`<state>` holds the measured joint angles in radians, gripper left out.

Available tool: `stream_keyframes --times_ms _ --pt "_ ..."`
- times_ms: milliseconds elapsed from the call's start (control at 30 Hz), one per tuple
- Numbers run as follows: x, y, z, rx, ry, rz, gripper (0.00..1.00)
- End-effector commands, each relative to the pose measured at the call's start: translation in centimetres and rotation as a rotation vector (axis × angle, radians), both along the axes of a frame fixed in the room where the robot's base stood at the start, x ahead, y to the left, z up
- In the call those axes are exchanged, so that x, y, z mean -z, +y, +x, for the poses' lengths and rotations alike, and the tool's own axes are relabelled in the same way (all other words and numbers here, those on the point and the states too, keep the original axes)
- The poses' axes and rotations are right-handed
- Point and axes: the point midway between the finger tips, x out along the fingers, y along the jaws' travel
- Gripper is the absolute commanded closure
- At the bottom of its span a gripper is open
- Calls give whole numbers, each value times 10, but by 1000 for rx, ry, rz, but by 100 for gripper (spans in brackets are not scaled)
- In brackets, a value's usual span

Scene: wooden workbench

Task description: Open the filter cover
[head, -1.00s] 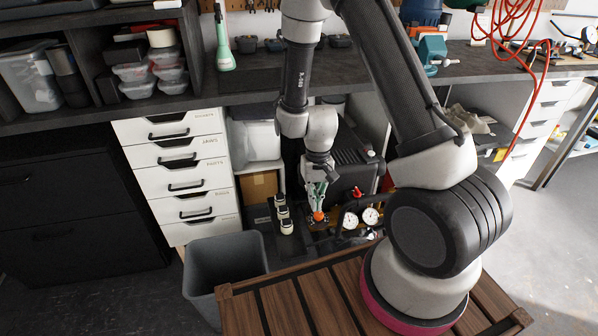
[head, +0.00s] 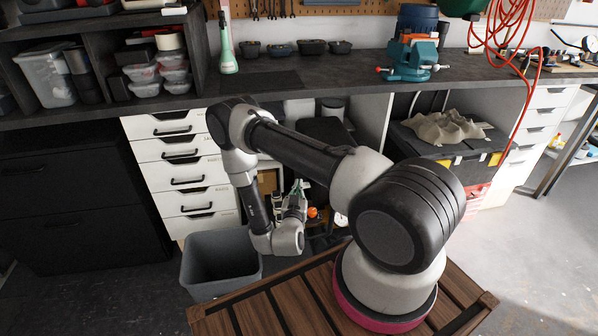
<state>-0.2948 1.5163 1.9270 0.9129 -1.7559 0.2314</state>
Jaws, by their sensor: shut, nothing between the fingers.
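My gripper (head: 300,188) is small in the head view, low in the open bay under the bench. It looks shut and empty, with my wrist in front of it. A small orange knob (head: 312,212) shows just to the right of and below the gripper; I cannot tell whether they touch. A dark machine (head: 327,131) stands in the bay behind my arm, which hides most of it. I cannot make out the filter cover; it may be behind my arm.
A grey bin (head: 215,265) stands left of my wrist. White drawers (head: 185,170) stand behind it on the left. A black case with a crumpled cloth (head: 445,127) on it is to the right. A blue-green vise (head: 410,60) stands on the bench.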

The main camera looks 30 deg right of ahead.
Motion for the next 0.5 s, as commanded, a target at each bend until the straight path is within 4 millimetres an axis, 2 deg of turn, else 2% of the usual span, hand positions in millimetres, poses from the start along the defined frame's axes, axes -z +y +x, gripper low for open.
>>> stream_keyframes --times_ms 167,500 --pt "-2 -10 15 1 -10 3 100" --pt "-2 -51 74 2 -10 4 100"
